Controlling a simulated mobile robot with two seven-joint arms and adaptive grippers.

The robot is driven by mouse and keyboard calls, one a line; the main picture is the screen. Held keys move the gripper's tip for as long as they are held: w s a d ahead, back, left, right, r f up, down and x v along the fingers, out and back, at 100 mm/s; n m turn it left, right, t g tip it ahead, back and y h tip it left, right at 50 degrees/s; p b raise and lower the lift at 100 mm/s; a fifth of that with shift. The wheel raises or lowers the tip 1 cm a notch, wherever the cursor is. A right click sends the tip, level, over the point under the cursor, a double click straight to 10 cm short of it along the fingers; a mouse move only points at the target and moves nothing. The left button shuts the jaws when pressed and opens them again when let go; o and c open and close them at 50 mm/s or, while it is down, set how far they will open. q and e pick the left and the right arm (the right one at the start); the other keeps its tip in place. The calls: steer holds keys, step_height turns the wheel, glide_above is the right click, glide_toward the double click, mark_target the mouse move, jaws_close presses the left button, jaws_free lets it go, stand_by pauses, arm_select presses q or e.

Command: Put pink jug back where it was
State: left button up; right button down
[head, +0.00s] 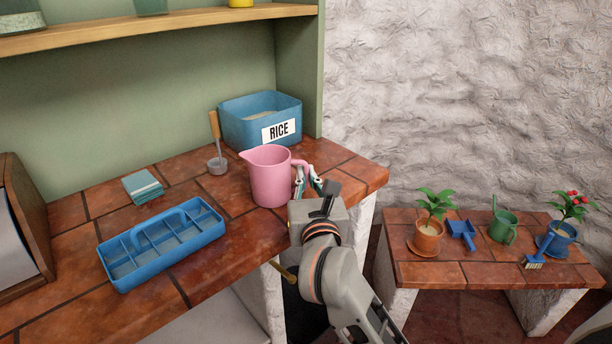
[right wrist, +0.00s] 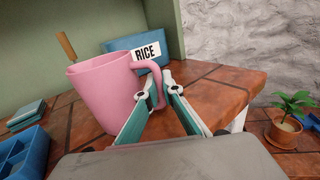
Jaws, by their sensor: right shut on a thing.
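The pink jug (head: 270,178) stands upright on the tiled counter, in front of the blue rice bin, with its spout to the left and its handle to the right. My right gripper (head: 308,181) is at the handle side, shut on the handle. In the right wrist view the jug (right wrist: 104,97) is at the left of centre, and the fingers of my right gripper (right wrist: 157,101) are at either side of its handle. Whether the jug's base touches the counter is hard to tell. My left gripper is not in view.
A blue RICE bin (head: 240,132) and a scoop with a wooden handle (head: 215,143) stand behind the jug. A blue divided caddy (head: 119,273) and folded cloths (head: 143,187) lie to the left. A lower tiled table (head: 425,269) with potted plants is at the right.

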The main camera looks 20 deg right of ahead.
steer(key=c, duration=2.2)
jaws_free()
steer(key=shift+r, duration=0.15)
steer(key=v, duration=1.2)
